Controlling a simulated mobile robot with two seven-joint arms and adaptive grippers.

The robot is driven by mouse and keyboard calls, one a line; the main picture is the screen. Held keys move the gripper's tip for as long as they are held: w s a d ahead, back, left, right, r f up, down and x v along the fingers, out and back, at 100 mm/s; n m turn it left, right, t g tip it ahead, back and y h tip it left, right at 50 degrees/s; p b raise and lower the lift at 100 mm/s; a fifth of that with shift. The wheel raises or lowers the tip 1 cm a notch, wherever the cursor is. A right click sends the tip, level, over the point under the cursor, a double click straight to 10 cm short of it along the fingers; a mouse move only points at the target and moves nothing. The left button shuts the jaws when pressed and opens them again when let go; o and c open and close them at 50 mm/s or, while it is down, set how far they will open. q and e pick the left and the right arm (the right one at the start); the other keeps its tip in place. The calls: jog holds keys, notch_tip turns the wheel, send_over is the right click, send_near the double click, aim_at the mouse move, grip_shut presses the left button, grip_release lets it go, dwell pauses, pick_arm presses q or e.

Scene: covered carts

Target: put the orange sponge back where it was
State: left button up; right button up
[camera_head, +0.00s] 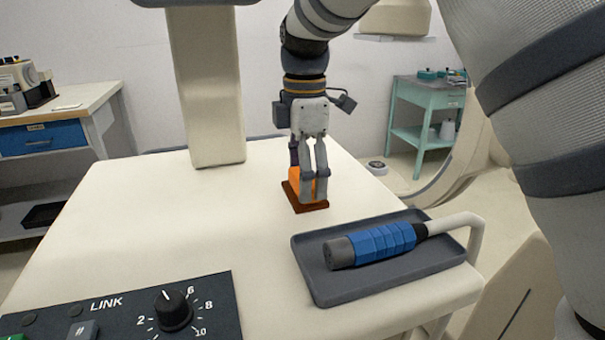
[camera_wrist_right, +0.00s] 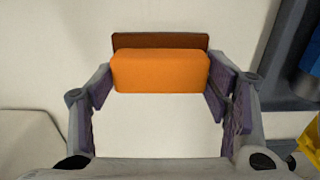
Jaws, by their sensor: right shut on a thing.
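The orange sponge (camera_head: 294,181) is a small block on the cart's white top; it also shows in the wrist view (camera_wrist_right: 160,72). A flat reddish-brown patch (camera_head: 311,207) lies at its base and shows behind it in the wrist view (camera_wrist_right: 160,41). My right gripper (camera_head: 313,190) points down and is shut on the sponge, with a finger pad at each end of it in the wrist view. The fingers hide part of the sponge in the head view. I cannot tell whether the sponge touches the patch or hangs just above it. My left gripper is not in view.
A dark grey tray (camera_head: 335,291) with a blue-gripped tool (camera_head: 371,243) lies at the cart's right edge. A control panel with a knob (camera_head: 173,309) is at the front left. A beige column (camera_head: 206,90) stands behind. The white top (camera_head: 150,220) is clear left of the sponge.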

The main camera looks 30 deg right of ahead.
jog(key=o, duration=1.3)
jog(key=shift+w+f, duration=0.1)
jog(key=shift+f, duration=0.05)
notch_tip(320, 180, up, 12)
jog(key=shift+r+b, duration=0.1)
jog(key=shift+b, duration=0.25)
